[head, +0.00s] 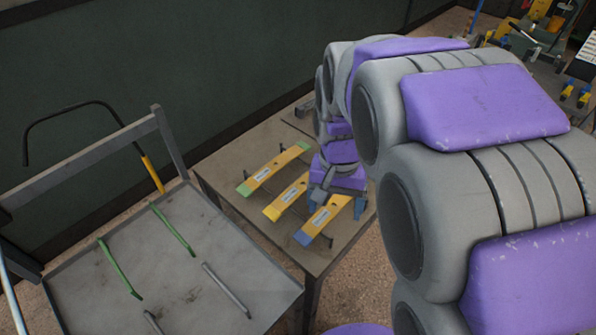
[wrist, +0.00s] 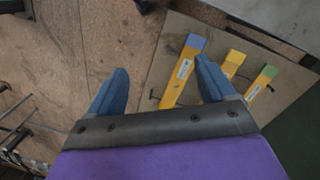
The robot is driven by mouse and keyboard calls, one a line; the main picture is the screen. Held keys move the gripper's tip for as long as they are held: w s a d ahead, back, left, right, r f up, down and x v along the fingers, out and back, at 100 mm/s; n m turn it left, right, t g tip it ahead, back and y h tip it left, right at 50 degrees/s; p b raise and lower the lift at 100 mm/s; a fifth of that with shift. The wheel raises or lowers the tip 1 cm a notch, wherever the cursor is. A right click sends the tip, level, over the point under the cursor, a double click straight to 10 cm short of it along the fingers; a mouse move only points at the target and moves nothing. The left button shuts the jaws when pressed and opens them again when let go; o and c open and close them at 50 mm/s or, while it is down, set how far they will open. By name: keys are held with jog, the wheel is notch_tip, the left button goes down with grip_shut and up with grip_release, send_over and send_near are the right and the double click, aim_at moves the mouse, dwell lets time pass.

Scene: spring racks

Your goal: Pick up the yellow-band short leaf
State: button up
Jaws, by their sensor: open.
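The yellow-band short leaf (head: 287,199) is the middle one of three yellow leaves lying on a small table. Its near end is yellow, and its far end is hidden behind my gripper in the head view. In the wrist view the leaf (wrist: 234,60) lies just right of my right finger, which hides part of it. My gripper (head: 337,200) is open and empty above the table, over the blue-band side. In the wrist view my gripper (wrist: 161,70) has its blue fingers wide apart, with the leaf outside them.
A blue-band leaf (head: 321,222) lies to the right and a green-band leaf (head: 270,170) to the left on the same table (head: 240,150). A grey cart (head: 190,285) with green and grey rods stands at the left. A dark green wall (head: 220,60) is behind.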

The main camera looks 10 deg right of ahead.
jog(key=w+m+p, duration=0.2)
jog(key=w+m, duration=0.1)
jog(key=w, duration=1.1)
jog(key=m+t+b, duration=0.1)
jog(key=m, duration=0.2)
send_over(303, 183)
notch_tip(303, 183, down, 16)
jog(key=shift+d+r, duration=0.1)
jog(key=shift+r, duration=0.15)
notch_tip(303, 183, down, 5)
jog(key=shift+f+b, duration=0.1)
jog(key=shift+b, duration=0.9)
jog(key=shift+c, duration=0.5)
jog(key=c, duration=1.4)
